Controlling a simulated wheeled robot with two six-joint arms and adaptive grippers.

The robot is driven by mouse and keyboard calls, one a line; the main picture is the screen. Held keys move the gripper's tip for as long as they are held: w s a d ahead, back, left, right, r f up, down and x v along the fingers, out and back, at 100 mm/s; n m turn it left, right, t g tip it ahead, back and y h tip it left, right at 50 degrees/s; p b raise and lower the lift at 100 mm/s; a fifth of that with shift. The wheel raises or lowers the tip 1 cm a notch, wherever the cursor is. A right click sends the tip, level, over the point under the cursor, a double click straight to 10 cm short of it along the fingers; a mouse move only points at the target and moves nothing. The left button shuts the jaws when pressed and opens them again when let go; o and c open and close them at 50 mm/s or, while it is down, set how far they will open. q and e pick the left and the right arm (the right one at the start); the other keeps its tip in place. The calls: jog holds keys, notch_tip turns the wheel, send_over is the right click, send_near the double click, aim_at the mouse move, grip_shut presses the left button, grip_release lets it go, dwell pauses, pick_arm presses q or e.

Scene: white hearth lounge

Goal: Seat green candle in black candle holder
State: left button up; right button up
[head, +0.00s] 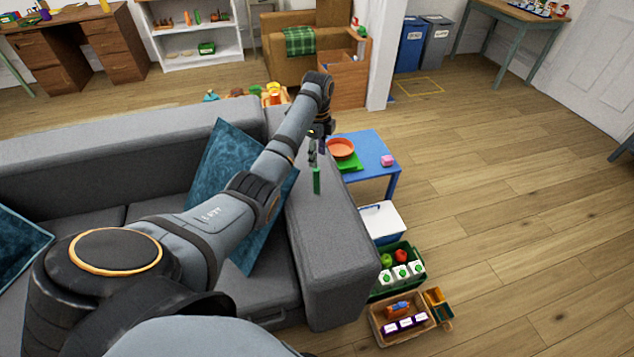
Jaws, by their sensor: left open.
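The green candle (317,181) is a thin upright stick seen against the grey sofa's armrest. My left gripper (315,160) points down right above the candle, with its fingertips at the candle's upper end. The gripper is open, and I cannot tell whether a finger touches the candle. I cannot tell whether the candle stands on the armrest or is above it. I cannot make out the black candle holder; my arm and gripper cover part of the area there. My right gripper is not in view.
A white box (383,222), a green crate (402,285) and a wooden tray (376,325) stand beside the sofa. The floor at right is clear.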

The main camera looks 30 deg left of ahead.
aim_at(317, 177)
pick_arm(q)
notch_tip(317, 177, down, 5)
jog(key=shift+f, duration=0.15)
jog(key=f, duration=0.5)
jog(key=shift+s+f, duration=0.15)
jog(key=shift+s, duration=0.05)
jog(key=shift+d, duration=0.1)
grip_shut()
